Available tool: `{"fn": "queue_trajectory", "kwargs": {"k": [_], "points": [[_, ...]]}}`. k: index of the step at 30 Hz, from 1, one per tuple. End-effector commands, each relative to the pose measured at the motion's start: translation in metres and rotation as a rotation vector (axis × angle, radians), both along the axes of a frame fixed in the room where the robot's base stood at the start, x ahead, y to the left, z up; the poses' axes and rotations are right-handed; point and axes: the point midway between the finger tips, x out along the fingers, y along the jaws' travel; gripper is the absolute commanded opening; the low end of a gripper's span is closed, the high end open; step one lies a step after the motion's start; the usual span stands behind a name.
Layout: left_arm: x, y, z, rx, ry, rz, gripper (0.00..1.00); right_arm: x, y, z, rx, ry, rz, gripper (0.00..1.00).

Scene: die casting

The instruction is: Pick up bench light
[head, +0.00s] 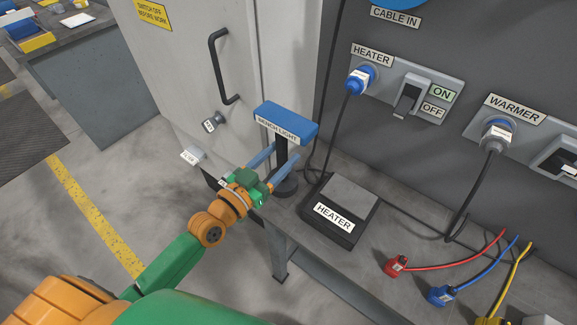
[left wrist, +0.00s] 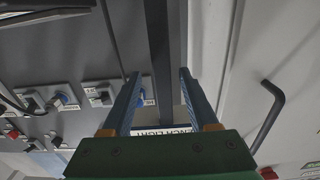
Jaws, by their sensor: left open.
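The bench light (head: 286,123) stands at the left end of the bench. It has a blue labelled head, a dark upright post and a round dark base. My left gripper (head: 284,152) is open below the head, with its two blue fingers on either side of the post. In the left wrist view the dark post (left wrist: 158,45) runs between the spread fingers (left wrist: 158,76), with gaps visible on both sides. The light's label (left wrist: 162,130) shows beyond the green gripper body. My right gripper is not in view.
A heater box (head: 340,208) sits close to the right of the light. A grey cabinet (head: 180,60) with a black handle (head: 219,65) stands behind. The wall panel carries a heater switch (head: 410,95) and plugs with hanging cables. Red (head: 397,265), blue and yellow connectors lie farther right.

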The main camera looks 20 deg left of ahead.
Motion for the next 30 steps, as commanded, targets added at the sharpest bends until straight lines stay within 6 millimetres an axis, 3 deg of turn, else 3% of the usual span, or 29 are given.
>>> {"fn": "queue_trajectory", "kwargs": {"k": [6, 14, 17, 21, 30], "points": [[0.040, -0.011, 0.006, -0.001, 0.000, 0.001, 0.60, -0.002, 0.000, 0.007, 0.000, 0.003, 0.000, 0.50], [0.047, -0.014, 0.005, 0.002, 0.002, 0.000, 0.60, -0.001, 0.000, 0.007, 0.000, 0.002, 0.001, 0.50], [0.047, -0.013, 0.004, 0.002, 0.002, 0.000, 0.38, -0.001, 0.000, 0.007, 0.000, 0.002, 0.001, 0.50], [0.047, -0.013, 0.004, 0.002, 0.002, 0.000, 0.01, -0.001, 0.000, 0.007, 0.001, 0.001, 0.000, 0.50], [0.047, -0.013, 0.004, 0.002, 0.002, 0.000, 0.00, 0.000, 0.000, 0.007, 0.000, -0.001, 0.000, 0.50]]}}
